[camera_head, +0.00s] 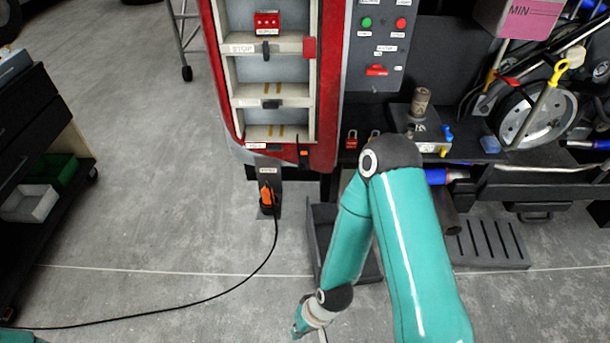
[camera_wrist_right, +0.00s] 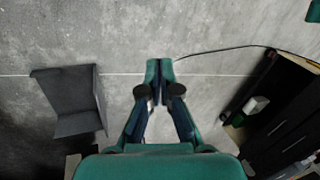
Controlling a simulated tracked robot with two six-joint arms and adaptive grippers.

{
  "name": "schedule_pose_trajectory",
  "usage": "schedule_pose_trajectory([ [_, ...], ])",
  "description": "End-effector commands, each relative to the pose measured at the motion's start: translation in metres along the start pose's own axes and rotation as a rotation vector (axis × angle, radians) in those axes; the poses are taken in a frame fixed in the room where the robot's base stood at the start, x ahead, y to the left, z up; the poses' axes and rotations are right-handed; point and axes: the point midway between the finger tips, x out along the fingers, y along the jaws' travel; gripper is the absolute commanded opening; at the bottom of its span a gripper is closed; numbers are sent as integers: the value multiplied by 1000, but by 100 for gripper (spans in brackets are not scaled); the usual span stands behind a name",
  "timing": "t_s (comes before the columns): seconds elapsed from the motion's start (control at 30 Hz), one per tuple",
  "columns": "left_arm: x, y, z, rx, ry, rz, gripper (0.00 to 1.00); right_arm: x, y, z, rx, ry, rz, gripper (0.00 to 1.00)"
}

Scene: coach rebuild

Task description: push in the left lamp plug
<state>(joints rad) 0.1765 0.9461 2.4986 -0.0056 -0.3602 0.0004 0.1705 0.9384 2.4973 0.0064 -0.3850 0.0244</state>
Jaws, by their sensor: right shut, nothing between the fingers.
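An orange plug (camera_head: 267,196) with a black cable stands upright at a small labelled post below the red coach frame (camera_head: 333,90). A smaller black and orange plug-like part (camera_head: 304,154) hangs at the frame's lower right corner. I cannot tell which is the left lamp plug or how far either is seated. My right gripper (camera_head: 299,331) is low near the bottom edge, well below both and touching neither. In the right wrist view its fingers (camera_wrist_right: 159,72) are together and empty over bare floor. My left gripper is out of view.
The black cable (camera_head: 215,298) runs left across the floor. A dark open bin (camera_head: 318,235) stands beside my right forearm, with a slotted grate (camera_head: 490,246) to its right. A dark cart (camera_head: 28,105) stands at left. The floor between cart and post is mostly free.

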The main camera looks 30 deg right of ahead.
Motion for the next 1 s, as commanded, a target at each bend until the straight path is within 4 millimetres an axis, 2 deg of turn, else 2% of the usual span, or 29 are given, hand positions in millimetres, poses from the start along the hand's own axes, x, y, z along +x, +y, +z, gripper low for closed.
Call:
schedule_pose_trajectory([
  [0.03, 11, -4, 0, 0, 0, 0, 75, 9, 3, -12, 31, 43, 3, 0],
  [0.13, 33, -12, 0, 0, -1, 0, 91, 22, 4, -51, 147, 192, 2, 0],
  [0.27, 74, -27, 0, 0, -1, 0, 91, 24, 12, -128, 393, 506, -47, 0],
  [0.3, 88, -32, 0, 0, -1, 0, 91, 19, 15, -153, 481, 620, -81, 0],
  [0.4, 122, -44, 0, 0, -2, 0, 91, -7, 22, -208, 696, 905, -211, 0],
  [0.5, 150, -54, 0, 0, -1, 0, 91, -45, 29, -244, 876, 1160, -383, 0],
  [0.6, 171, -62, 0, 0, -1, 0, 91, -82, 35, -261, 1005, 1358, -562, 0],
  [0.73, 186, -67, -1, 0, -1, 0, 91, -119, 39, -265, 1096, 1517, -738, 0],
  [0.83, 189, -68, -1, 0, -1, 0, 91, -134, 40, -265, 1124, 1572, -808, 0],
  [1.0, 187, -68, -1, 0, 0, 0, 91, -141, 40, -265, 1132, 1586, -828, 0],
])
